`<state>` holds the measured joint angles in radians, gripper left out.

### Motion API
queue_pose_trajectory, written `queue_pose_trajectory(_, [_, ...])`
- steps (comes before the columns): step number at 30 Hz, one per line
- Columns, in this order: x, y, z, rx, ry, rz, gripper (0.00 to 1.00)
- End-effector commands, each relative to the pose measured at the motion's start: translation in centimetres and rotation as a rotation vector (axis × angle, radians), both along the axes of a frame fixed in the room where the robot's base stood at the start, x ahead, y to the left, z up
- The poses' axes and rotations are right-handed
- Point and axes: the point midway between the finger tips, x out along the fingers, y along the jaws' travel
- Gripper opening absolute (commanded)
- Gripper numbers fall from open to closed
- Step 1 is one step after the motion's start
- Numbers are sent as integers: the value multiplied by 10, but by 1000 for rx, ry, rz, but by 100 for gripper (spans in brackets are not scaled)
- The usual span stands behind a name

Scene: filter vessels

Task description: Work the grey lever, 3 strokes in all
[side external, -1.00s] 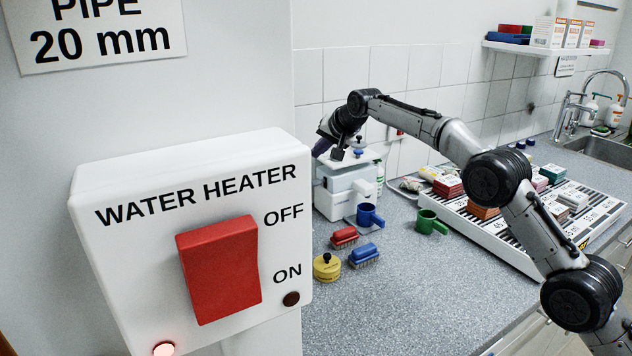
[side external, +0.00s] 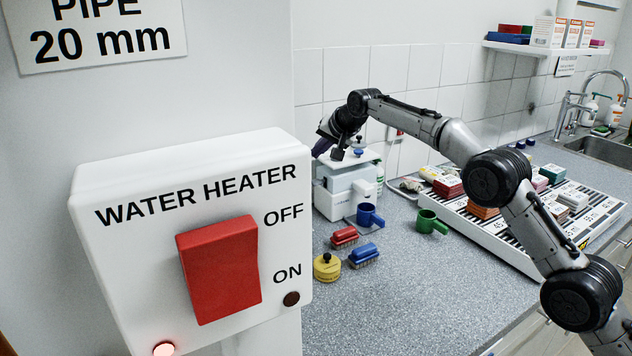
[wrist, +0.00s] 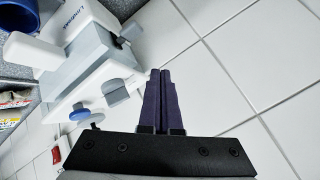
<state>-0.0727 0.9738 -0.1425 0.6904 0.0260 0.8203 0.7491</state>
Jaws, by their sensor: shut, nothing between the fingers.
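The white vessel unit (side external: 334,203) stands at the back left of the counter. In the wrist view its white body (wrist: 92,20) carries a grey bar (wrist: 75,66), a small grey block (wrist: 115,92) and a dark block (wrist: 130,32). I cannot tell for sure which grey part is the lever. A blue knob (wrist: 80,113) sits on the white plate. My gripper (wrist: 166,72) is shut and empty, beside the unit with the tiled wall behind it. No contact shows. In the side view its purple fingers (side external: 321,147) are partly hidden at the pillar edge.
A blue mug (side external: 368,215) stands right beside the unit. A green mug (side external: 429,221), red brush (side external: 344,237), blue brush (side external: 364,255) and yellow tin (side external: 326,267) stand nearby. A slotted tray (side external: 490,232) lies right. The front counter is clear. The water heater box (side external: 130,190) fills the left foreground.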

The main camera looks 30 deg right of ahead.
Motion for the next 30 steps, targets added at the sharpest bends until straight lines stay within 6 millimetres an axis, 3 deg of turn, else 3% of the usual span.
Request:
queue_pose_trajectory(20, [-2, 0, -1, 0, 13, 0, 0])
queue_pose_trajectory(30, [-4, 0, 36, 0, 15, 0, 0])
